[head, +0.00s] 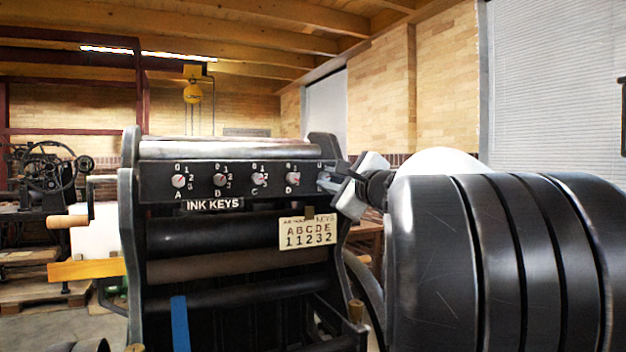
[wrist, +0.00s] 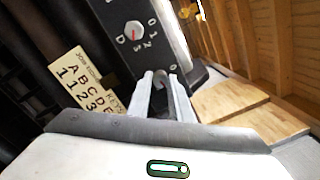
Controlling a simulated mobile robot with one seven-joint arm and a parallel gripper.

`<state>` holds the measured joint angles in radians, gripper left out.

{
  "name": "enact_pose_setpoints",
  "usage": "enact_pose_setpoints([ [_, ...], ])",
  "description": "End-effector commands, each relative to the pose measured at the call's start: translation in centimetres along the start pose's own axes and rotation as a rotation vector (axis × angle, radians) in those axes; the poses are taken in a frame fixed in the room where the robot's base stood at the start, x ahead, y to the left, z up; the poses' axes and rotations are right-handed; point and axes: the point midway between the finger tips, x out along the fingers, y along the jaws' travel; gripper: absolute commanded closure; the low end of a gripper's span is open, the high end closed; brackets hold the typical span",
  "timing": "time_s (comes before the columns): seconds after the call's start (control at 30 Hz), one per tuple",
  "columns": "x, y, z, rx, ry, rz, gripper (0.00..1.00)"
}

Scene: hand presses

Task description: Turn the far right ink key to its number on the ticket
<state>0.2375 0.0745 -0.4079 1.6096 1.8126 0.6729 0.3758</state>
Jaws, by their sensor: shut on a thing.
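A black ink key panel (head: 150,183) crosses the press, with white round keys marked A to D showing. The far right key, E, is hidden behind my fingers in the head view. My gripper (head: 328,181) is shut on it at the panel's right end. In the wrist view my fingertips (wrist: 163,90) close against the panel, with a 0 mark beside them; the key's pointer is not visible. The cream ticket (head: 308,234) hangs below the panel and reads A B C D E over 1 1 2 3 2. The ticket also shows in the wrist view (wrist: 85,88).
Key D (head: 293,180) is the close neighbour to the left of my gripper. The press's dark right side frame (head: 325,148) rises by the panel's end. A crank with a wooden handle (head: 67,221) sticks out at the left. Black rollers (head: 220,236) lie below the panel.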

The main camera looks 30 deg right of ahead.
Motion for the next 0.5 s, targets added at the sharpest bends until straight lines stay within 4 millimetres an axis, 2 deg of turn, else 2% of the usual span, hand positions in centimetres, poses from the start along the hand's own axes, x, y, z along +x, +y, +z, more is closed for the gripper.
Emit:
enact_pose_setpoints([
  [0.37, -0.01, -0.04, 0.04, 0.002, -0.001, -0.001, 1.00],
  [0.4, -0.01, -0.03, 0.04, 0.002, -0.001, -0.001, 0.74],
  [0.47, -0.01, -0.04, 0.04, 0.002, -0.001, -0.001, 0.64],
  [0.5, -0.01, -0.03, 0.03, 0.002, -0.001, -0.001, 0.62],
])
